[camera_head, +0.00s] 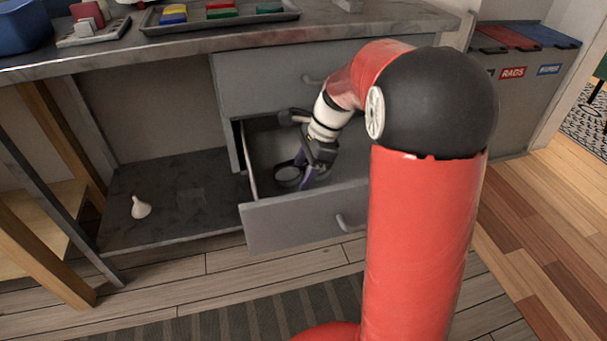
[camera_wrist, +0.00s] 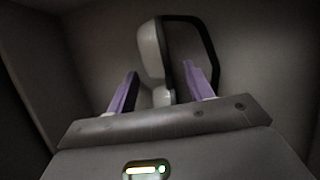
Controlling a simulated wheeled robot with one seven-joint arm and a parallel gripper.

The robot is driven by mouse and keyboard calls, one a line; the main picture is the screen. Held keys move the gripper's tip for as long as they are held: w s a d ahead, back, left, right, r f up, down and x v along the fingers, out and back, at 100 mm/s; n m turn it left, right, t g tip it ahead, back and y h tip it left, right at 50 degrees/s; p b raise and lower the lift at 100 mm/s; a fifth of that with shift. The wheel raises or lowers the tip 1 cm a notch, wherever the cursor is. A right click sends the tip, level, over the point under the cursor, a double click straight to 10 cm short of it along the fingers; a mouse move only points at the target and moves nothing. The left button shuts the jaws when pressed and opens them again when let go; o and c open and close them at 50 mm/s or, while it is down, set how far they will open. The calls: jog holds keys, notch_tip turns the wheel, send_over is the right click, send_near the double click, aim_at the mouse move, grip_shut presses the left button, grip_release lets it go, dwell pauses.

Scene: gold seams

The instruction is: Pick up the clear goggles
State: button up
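The clear goggles lie in the open drawer (camera_head: 292,222). In the head view the goggles (camera_head: 286,179) are a small dark-rimmed shape just left of my gripper. In the wrist view the goggles (camera_wrist: 152,50) show a pale grey side and a black frame curving to the right. My gripper (camera_head: 303,180) reaches down into the drawer. In the wrist view its two purple fingers (camera_wrist: 162,70) stand apart, with the pale side between them and the black frame reaching behind the right finger. I cannot tell whether either finger touches the goggles.
Drawer walls surround my gripper closely. A closed drawer (camera_head: 262,78) is above. The worktop holds a tray (camera_head: 165,27) of coloured blocks and a blue bin (camera_head: 24,30). A white funnel-like object (camera_head: 140,208) stands on the low shelf (camera_head: 185,225). Sorting bins (camera_head: 500,100) are at right.

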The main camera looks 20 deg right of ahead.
jog(key=c, duration=0.9)
jog(key=shift+c, duration=0.5)
jog(key=shift+r, duration=0.15)
